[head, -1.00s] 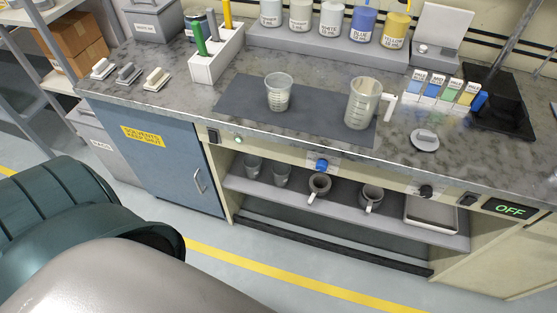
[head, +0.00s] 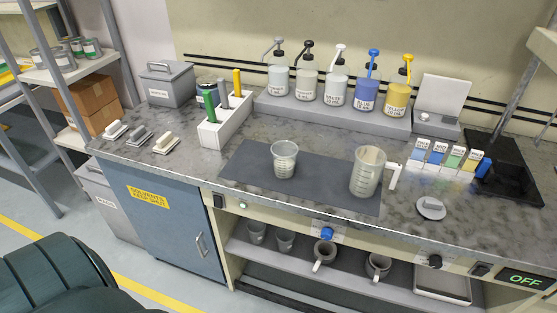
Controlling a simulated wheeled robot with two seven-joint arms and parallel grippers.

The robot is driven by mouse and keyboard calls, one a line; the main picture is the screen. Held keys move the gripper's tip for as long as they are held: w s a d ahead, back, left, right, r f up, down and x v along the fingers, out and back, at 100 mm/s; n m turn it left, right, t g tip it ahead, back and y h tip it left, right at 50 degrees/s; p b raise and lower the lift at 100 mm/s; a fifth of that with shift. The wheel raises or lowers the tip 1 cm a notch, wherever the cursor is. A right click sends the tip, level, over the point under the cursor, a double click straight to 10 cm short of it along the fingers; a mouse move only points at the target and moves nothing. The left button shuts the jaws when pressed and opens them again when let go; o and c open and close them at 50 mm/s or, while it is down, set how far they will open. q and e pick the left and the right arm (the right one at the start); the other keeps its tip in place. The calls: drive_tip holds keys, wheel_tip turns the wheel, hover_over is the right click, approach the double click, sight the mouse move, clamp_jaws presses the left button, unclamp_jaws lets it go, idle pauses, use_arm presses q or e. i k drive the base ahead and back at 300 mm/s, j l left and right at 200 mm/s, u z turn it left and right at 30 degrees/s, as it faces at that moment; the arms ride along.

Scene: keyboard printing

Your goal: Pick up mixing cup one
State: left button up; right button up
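A translucent graduated cup (head: 285,160) stands upright on the dark mat (head: 235,165) on the bench. A larger translucent jug (head: 367,173) with a white handle stands upright at the mat's right end. Two more small cups, a left one (head: 257,232) and a right one (head: 285,241), stand on the shelf under the bench top. No label shows which of these is mixing cup one. Neither of my grippers is in the head view.
Pump bottles stand on a grey riser (head: 300,109) at the back. A white holder (head: 222,128) with coloured tools stands left of the mat. A round grey lidded piece (head: 431,208) lies right of the jug. Two grey mugs, one here (head: 324,254), sit on the shelf.

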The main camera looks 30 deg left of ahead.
sight(284, 152)
drive_tip(key=i+u, duration=0.15)
drive_tip(key=u, duration=0.3)
drive_tip(key=i+l+u, duration=0.15)
drive_tip(key=u, duration=0.25)
drive_tip(key=i+l+u, duration=0.1)
drive_tip(key=u, duration=0.35)
